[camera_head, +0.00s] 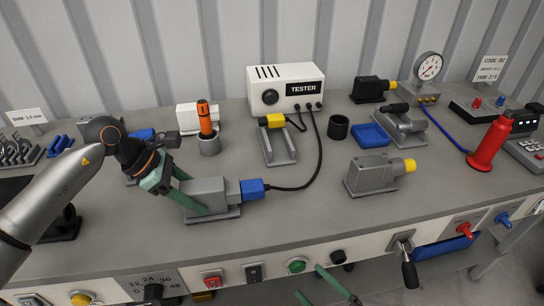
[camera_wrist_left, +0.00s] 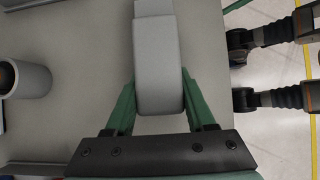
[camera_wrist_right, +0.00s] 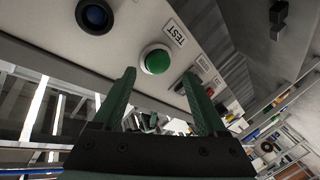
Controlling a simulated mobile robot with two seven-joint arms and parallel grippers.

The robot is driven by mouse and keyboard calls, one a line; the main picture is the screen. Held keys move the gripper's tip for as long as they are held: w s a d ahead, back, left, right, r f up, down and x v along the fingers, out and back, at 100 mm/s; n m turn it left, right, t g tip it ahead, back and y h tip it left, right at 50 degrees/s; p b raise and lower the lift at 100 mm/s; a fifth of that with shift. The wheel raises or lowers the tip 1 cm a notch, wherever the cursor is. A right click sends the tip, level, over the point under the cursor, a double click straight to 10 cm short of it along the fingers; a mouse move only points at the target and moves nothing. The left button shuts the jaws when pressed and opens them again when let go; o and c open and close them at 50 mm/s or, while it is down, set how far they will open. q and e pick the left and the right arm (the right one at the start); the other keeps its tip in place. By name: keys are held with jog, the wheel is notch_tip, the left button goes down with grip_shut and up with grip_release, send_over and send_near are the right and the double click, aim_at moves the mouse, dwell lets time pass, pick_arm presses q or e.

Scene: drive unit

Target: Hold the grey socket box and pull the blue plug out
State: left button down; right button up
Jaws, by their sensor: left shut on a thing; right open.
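The grey socket box (camera_head: 207,187) sits on its base plate near the front of the bench, left of centre. The blue plug (camera_head: 252,189) is in its right end, with a black cable running from it to the tester. My left gripper (camera_head: 198,193) is shut on the box from the left, a green finger on each side. The box also shows between these fingers in the left wrist view (camera_wrist_left: 158,70); the plug is not seen there. My right gripper (camera_head: 308,280) is open and empty, low in front of the bench's front panel.
The white tester (camera_head: 286,87) stands behind. A grey box with a yellow plug (camera_head: 373,174) stands to the right. An orange-handled tool stands in a grey cup (camera_head: 208,146) behind the socket box. A green button (camera_wrist_right: 155,60) faces my right gripper.

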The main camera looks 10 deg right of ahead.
jog(key=a+r+n+g+y, duration=0.4)
jog(key=r+n+g+y, duration=0.35)
jog(key=n, duration=0.85)
jog(key=a+r+n+g+y, duration=0.55)
jog(key=r+n+g, duration=0.3)
jog(key=n, duration=0.75)
jog(key=n+t+h, duration=0.1)
jog(key=n+h, duration=0.9)
jog(key=h, duration=0.5)
send_near(258, 184)
jog(key=x, duration=1.1)
jog(key=shift+a+f, duration=0.2)
jog(key=shift+f, duration=0.1)
